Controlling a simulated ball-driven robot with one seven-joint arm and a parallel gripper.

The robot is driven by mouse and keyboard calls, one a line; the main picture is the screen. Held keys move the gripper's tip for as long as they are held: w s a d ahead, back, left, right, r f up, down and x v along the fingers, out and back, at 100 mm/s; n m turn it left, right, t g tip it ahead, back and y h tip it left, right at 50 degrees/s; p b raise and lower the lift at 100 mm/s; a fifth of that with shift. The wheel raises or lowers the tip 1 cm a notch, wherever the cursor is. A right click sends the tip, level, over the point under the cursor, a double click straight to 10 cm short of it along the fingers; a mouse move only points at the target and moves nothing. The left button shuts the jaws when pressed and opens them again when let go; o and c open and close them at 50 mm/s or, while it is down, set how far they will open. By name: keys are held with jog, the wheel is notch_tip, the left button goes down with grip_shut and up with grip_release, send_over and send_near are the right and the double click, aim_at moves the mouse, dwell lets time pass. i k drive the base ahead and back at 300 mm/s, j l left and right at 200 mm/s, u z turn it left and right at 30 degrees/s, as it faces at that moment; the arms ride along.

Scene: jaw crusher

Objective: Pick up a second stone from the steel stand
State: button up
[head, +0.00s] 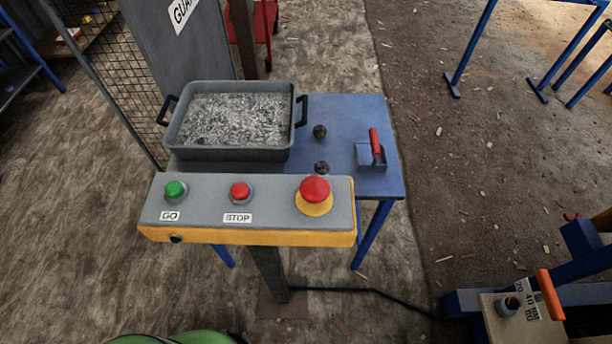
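The steel stand (345,112) is a blue-topped table on blue legs, behind the control panel. Two small dark round stones lie on its top. One stone (320,131) is right of the grey tray's handle. The other stone (321,168) is nearer, just behind the panel's top edge, and may be partly covered by it. My gripper is not in view.
A grey tray (168,140) of grey crumbled material stands on the stand's left. The control panel (262,207), with green, red and emergency buttons, stands in front on a post. A cable crosses the floor.

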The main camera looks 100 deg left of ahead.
aim_at(321, 167)
jog(key=k+l+u, duration=0.15)
jog(key=u, duration=0.2)
jog(key=k+l+u, duration=0.1)
jog(key=k+u, duration=0.45)
jog(key=u, duration=1)
jog(key=j, duration=0.5)
jog(key=k+j+z, duration=0.1)
jog(key=j, duration=0.35)
jog(key=k+j, duration=0.1)
jog(key=j, duration=0.4)
jog(key=j+z, duration=0.1)
jog(key=j, duration=0.85)
jog(key=k+j+z, duration=0.15)
jog(key=j, duration=0.9)
jog(key=i+l, duration=1.25)
jog(key=l+z, duration=0.05)
jog(key=l, duration=0.05)
